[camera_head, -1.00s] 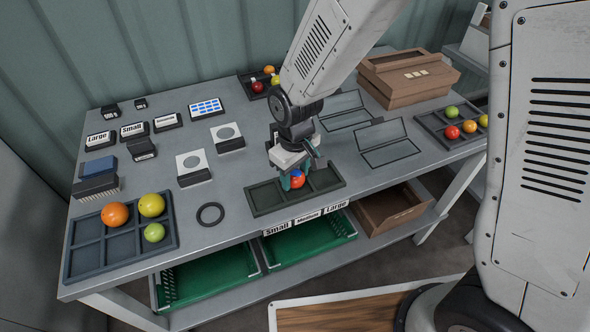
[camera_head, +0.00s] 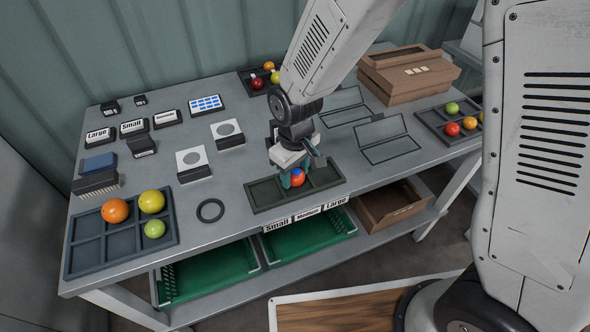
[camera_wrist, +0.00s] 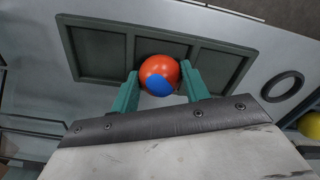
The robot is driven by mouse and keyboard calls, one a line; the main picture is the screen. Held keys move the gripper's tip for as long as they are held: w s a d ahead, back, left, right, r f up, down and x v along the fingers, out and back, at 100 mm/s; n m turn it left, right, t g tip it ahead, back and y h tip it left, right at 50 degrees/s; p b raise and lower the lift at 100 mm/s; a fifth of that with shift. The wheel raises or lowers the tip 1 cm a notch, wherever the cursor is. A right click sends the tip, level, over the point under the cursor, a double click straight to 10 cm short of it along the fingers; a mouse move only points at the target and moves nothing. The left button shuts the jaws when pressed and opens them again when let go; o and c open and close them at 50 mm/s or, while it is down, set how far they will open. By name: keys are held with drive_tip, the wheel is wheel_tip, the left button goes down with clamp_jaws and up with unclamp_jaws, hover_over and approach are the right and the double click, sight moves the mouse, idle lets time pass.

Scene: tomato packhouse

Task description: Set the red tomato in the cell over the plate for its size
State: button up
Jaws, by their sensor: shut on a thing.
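My gripper (camera_head: 292,177) is shut on a red tomato with a blue patch (camera_head: 298,177). The tomato also shows between the green fingers in the wrist view (camera_wrist: 159,72). It is at the middle cell of a dark three-cell tray (camera_head: 267,207) at the table's front edge; I cannot tell whether it touches the tray floor. Plates below the tray read Small (camera_head: 277,226), Medium (camera_head: 307,214) and Large (camera_head: 336,203). The left and right cells look empty.
A tray at the left (camera_head: 75,232) holds orange, yellow and green tomatoes. A black ring (camera_head: 202,211) lies left of the three-cell tray. Another tray (camera_head: 440,133) with tomatoes is at the right. Two green crates (camera_head: 205,277) sit below.

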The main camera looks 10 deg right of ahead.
drive_tip(key=shift+f, duration=0.2)
drive_tip(key=o, duration=0.8)
drive_tip(key=c, duration=0.3)
drive_tip(key=shift+r, duration=3.5)
